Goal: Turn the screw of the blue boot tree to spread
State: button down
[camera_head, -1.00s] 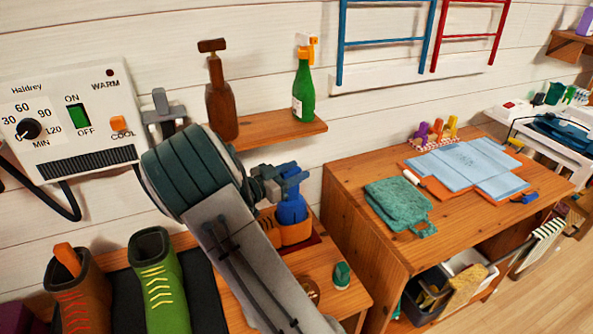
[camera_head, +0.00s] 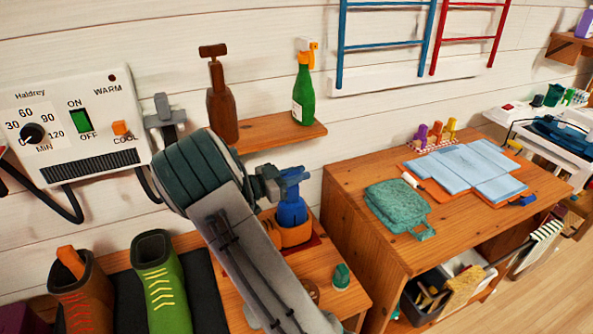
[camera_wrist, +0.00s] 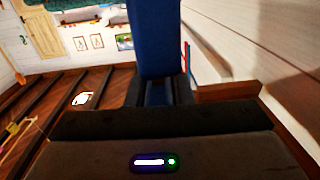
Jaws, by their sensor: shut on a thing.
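The blue boot tree (camera_head: 292,212) stands upright, its lower part inside an orange-brown holder or boot (camera_head: 291,236) on the wooden bench. My gripper (camera_head: 281,178) is at its top, shut on the blue screw handle (camera_head: 294,174). In the wrist view the blue part (camera_wrist: 153,40) fills the upper middle, between the fingers. My arm hides part of the bench and the left side of the holder. The screw's thread is too small to make out.
A brown boot (camera_head: 82,290) and a green boot (camera_head: 160,285) stand on a dark mat at left. A shelf (camera_head: 275,131) with two bottles is above. A wooden table (camera_head: 345,185) with a teal cloth (camera_head: 398,205) stands at right.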

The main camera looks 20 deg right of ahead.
jog(key=shift+s+m+g, duration=0.2)
jog(key=shift+m+g, duration=1)
jog(key=shift+g, duration=0.7)
jog(key=c, duration=1.3)
grip_release()
jog(key=a, duration=0.4)
jog(key=w+a, duration=0.1)
jog(key=a, duration=0.4)
jog(key=w+a, duration=0.1)
jog(key=a, duration=0.3)
jog(key=shift+w+a+b, duration=0.1)
jog(key=shift+a+b, duration=0.25)
